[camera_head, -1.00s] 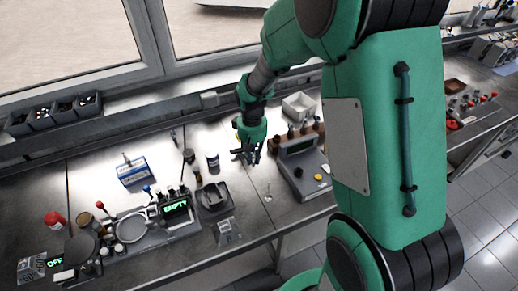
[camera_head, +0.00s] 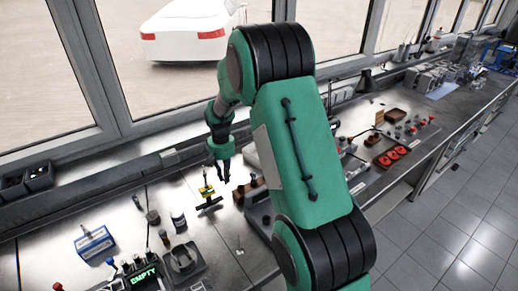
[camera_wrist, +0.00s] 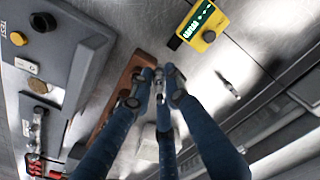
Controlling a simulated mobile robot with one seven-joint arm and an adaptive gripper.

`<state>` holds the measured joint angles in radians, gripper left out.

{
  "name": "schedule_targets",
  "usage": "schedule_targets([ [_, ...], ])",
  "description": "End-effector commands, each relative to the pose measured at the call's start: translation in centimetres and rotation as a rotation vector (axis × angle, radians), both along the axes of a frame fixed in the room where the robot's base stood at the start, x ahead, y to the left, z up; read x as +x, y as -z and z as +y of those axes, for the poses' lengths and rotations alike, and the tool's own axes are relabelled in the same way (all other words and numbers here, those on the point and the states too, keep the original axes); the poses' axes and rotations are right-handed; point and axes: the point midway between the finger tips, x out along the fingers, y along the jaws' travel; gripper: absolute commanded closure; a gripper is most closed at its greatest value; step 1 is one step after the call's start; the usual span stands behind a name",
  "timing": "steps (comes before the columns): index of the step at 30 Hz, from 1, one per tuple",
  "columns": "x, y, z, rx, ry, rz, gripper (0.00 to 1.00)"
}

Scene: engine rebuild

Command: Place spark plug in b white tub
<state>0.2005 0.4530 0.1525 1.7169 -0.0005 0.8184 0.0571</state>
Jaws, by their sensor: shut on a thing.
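My gripper (camera_head: 224,176) hangs over the bench and points down. In the wrist view my gripper (camera_wrist: 161,85) has its dark fingers closed together on a small metallic piece, which looks like the spark plug (camera_wrist: 159,86). The fingers hide most of it. A white tub (camera_head: 249,154) shows only in part in the head view, to the right of my gripper and behind my arm.
A brown rack (camera_wrist: 124,92) stands beside the fingers, with a grey tester (camera_wrist: 62,48) left of it. A yellow meter (camera_wrist: 203,26) and a small silver part (camera_wrist: 229,86) are on the right. A blue-and-white box (camera_head: 95,243) lies farther left.

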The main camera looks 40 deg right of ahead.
Motion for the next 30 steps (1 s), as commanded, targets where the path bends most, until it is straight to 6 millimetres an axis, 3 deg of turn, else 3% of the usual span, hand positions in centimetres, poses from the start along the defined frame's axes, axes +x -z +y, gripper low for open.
schedule_targets([
  [15, 7.8, -0.2, -9.5, 0.0, 0.302, 0.001, 1.0],
  [30, 12.8, 0.6, -19.3, 0.0, 0.591, 0.001, 1.0],
])
